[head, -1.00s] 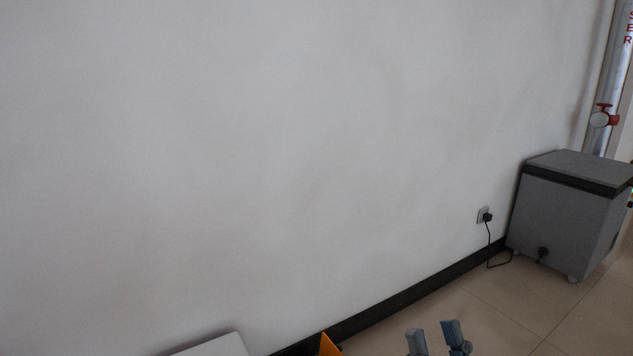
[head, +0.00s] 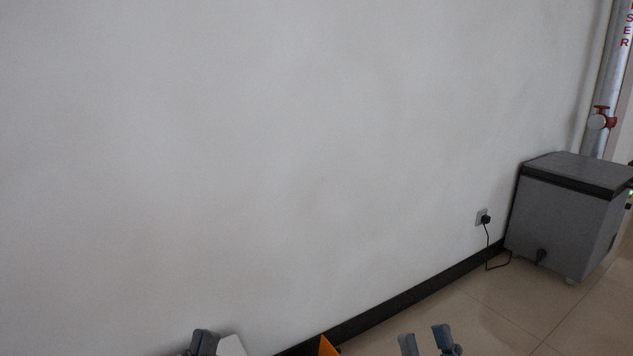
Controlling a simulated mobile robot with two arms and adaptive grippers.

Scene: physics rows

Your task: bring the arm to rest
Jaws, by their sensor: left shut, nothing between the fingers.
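My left gripper (head: 203,342) shows at the bottom edge of the head view, left of centre. Its dark fingertips are together and hold nothing; the rest of it is cut off by the frame. My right gripper (head: 426,341) is at the bottom edge, right of centre. Its two grey-blue fingers stand apart with nothing seen between them. Most of both arms is out of view.
A white flat-topped thing (head: 232,347) shows just right of my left gripper, partly hidden. An orange piece (head: 327,347) is at the bottom edge. A wall (head: 280,160) fills the view. A grey chest (head: 562,218) stands at the right on tiled floor (head: 490,305).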

